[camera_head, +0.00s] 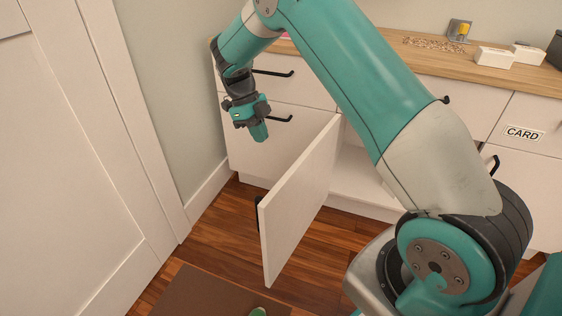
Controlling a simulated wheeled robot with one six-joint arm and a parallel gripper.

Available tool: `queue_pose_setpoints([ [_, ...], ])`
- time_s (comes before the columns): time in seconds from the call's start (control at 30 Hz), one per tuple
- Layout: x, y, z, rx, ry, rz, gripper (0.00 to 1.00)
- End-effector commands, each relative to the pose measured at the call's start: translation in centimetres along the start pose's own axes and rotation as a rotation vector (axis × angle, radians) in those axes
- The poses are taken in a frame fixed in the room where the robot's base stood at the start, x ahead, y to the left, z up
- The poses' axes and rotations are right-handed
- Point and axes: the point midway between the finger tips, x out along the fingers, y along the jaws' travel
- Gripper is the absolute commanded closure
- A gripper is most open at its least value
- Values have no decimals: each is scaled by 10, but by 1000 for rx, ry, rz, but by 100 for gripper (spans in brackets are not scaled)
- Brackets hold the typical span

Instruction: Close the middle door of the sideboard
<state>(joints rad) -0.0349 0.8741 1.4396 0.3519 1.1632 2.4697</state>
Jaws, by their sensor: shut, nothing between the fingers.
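The white sideboard (258,154) stands against the wall, with a wooden top. Its middle door (297,205) is swung wide open and juts out towards me, hinged at its left side. The door's dark handle (259,209) shows at the free edge, on the face turned left. My gripper (262,133) is shut and empty. In the picture it lies left of the open door, in front of the left drawers, and appears apart from the door. My arm hides much of the opening behind the door and part of the sideboard's front.
Left drawers with black handles (273,73) are shut. A drawer labelled CARD (524,133) is at the right. White boxes (494,57) stand on the top. A brown mat (205,292) lies on the wooden floor. A white panelled door (70,150) bounds the left.

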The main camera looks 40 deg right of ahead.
Motion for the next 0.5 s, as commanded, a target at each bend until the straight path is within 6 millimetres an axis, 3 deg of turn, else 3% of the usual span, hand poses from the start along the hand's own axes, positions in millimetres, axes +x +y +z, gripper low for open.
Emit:
queue_pose_setpoints([
  [0.1, 30, 0, 0, -1, 3, 2, 100],
  [0.33, 78, 0, 1, -4, 2, 2, 100],
  [0.5, 83, 0, -24, -2, -1, 1, 100],
])
